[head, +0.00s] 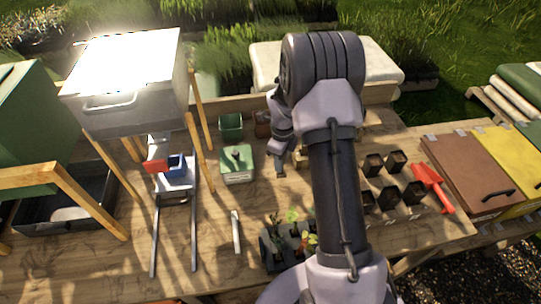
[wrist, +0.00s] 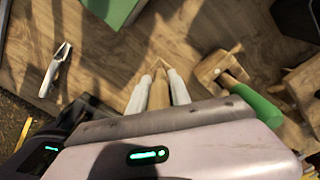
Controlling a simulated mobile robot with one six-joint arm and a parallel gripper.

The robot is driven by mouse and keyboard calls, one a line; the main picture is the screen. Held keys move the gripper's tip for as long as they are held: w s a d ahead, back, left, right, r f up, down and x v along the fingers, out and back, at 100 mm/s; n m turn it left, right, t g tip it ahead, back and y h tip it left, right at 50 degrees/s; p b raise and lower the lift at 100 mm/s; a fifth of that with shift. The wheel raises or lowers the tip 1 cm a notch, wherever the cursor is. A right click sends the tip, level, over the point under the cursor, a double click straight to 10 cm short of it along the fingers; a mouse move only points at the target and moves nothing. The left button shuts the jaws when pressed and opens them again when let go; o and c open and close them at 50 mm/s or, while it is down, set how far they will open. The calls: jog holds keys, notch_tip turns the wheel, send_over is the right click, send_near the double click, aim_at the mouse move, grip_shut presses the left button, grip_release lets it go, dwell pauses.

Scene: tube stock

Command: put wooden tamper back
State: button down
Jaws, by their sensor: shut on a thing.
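The wooden tamper (wrist: 159,92) is a pale wooden rod between the two light fingers of my gripper (wrist: 159,88) in the wrist view. My gripper is shut on it, above the wooden bench. In the head view my gripper (head: 290,165) hangs over the middle of the bench, right of the green box, and my arm hides part of that area. A wooden block with a dark opening (wrist: 208,66) lies right of the fingers in the wrist view, apart from the tamper. A green-handled tool (wrist: 255,102) is at the block. The tamper's upper part is hidden by my gripper body.
A green box (head: 237,176) and a pale slim tool (head: 236,231) are left of my gripper. Seedlings in a dark tray (head: 275,255) stand in front. A grey hopper (head: 130,85) stands left.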

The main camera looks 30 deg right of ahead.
jog(key=w+f, duration=0.1)
jog(key=w, duration=0.1)
jog(key=w+f, duration=0.1)
jog(key=w, duration=0.1)
jog(key=w+d+f, duration=0.1)
jog(key=w+f, duration=0.1)
jog(key=w, duration=0.1)
jog(key=shift+f, duration=0.1)
jog(key=shift+b, duration=0.3)
jog(key=shift+f, duration=0.15)
jog(key=c, duration=1.2)
grip_release()
